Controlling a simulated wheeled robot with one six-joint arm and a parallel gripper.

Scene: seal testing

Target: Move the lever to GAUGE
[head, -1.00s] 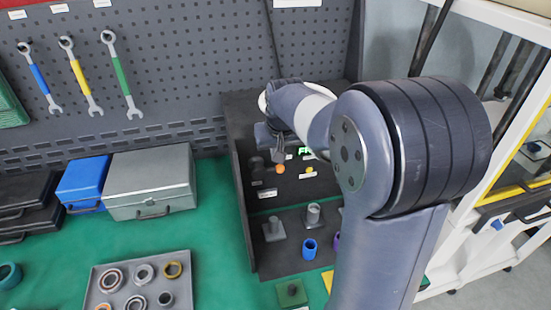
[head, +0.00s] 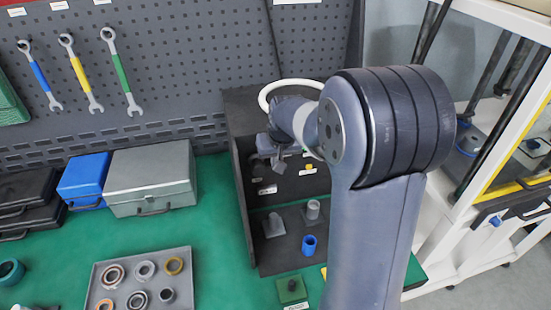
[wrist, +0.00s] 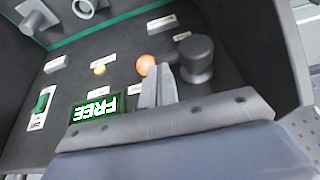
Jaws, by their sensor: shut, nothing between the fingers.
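In the wrist view, an orange ball (wrist: 146,64), which looks like the lever's knob, shows just past my fingertips. A dark round-based post (wrist: 195,58) stands to its right; I cannot tell whether the two are joined. My gripper (wrist: 160,76) is shut and empty, its fingers partly in front of the ball; I cannot tell whether they touch it. A lit green display (wrist: 96,109) reads FREE, upside down. In the head view, my gripper (head: 281,163) is inside the dark panel box and hides the ball. The small white labels are too small to read.
A yellow button (wrist: 99,69) and a green switch (wrist: 42,103) sit on the panel. In the head view, a blue ring (head: 309,245) and grey fittings (head: 273,225) stand near the front. The box's left wall (head: 240,205) rises beside my gripper. A tray (head: 120,258) of rings lies left.

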